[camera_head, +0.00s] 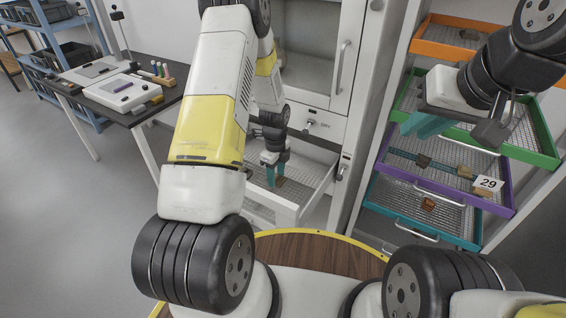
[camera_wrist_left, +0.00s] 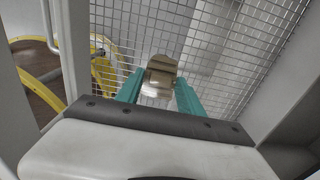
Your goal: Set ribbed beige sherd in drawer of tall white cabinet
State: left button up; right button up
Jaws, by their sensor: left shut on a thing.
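The tall white cabinet (camera_head: 318,62) stands behind my left arm, with its drawer (camera_head: 322,192) pulled out; the drawer has white walls and a wire mesh floor. My left gripper (camera_head: 275,170) reaches down into the drawer, its teal fingers shut on the beige-brown sherd (camera_head: 280,181). In the left wrist view the sherd (camera_wrist_left: 161,70) sits between the fingertips (camera_wrist_left: 158,92) over the mesh; whether it touches the mesh I cannot tell. My right gripper (camera_head: 424,124) hangs over the green tray at the right, well away from the sherd; its finger gap is unclear.
At the right is a rack of mesh trays: orange (camera_head: 480,48), green (camera_head: 541,160), purple (camera_head: 425,186) and teal (camera_head: 391,211). Brown sherds lie in some, and a card reading 29 (camera_head: 488,183) is on the purple one. A dark worktable (camera_head: 125,115) stands at the left.

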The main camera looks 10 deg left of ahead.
aim_at(276, 189)
pick_arm(q)
jog(key=shift+f, duration=2)
jog(key=shift+f, duration=0.1)
jog(key=o, duration=1.4)
